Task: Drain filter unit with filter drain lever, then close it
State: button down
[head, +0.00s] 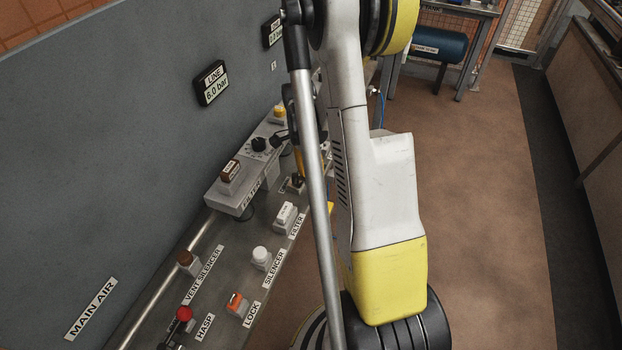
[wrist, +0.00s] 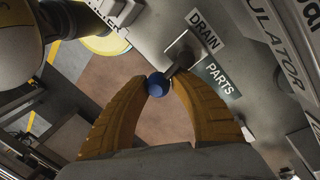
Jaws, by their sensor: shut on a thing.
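In the wrist view my gripper (wrist: 158,80) has its two yellow-orange fingers closed around the blue knob of the filter drain lever (wrist: 157,88). The lever's short metal part runs from the knob up to the grey panel, beside the DRAIN label (wrist: 207,32).
A PARTS label (wrist: 218,77) is next to DRAIN. Along the bench stand a red hasp piece (head: 183,314), an orange lock piece (head: 237,301), a white silencer (head: 261,254) and a brown vent silencer (head: 187,258). A gauge (head: 212,83) reads 6.0 bar. The floor at right is clear.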

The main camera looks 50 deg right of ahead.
jog(key=shift+w, duration=0.15)
jog(key=n, duration=0.2)
jog(key=w+d+n, duration=0.1)
jog(key=n, duration=0.1)
jog(key=shift+h+b, duration=0.4)
jog(key=n, duration=0.1)
jog(key=w+n, duration=0.1)
jog(key=n, duration=0.3)
jog(key=shift+w+d+h+b, duration=0.3)
jog(key=shift+w+d+h, duration=0.05)
jog(key=shift+d+h, duration=0.05)
jog(key=n, duration=0.1)
jog(key=w+n, duration=0.1)
jog(key=n, duration=0.1)
jog(key=shift+w+d+n+t, duration=0.1)
jog(key=shift+w+n+t, duration=0.1)
jog(key=shift+n+t, duration=0.15)
jog(key=shift+w+a+n+t+h+b, duration=0.15)
jog(key=shift+w+n, duration=0.15)
jog(key=shift+n, duration=0.5)
jog(key=shift+w+n+t+h+b, duration=0.1)
jog(key=shift+w+n+t+h, duration=0.15)
jog(key=shift+n, duration=0.6)
jog(key=shift+w+a+n+t+h+b, duration=0.15)
jog(key=shift+w+n, duration=0.2)
jog(key=shift+n, duration=0.45)
jog(key=c, duration=1.2)
grip_release()
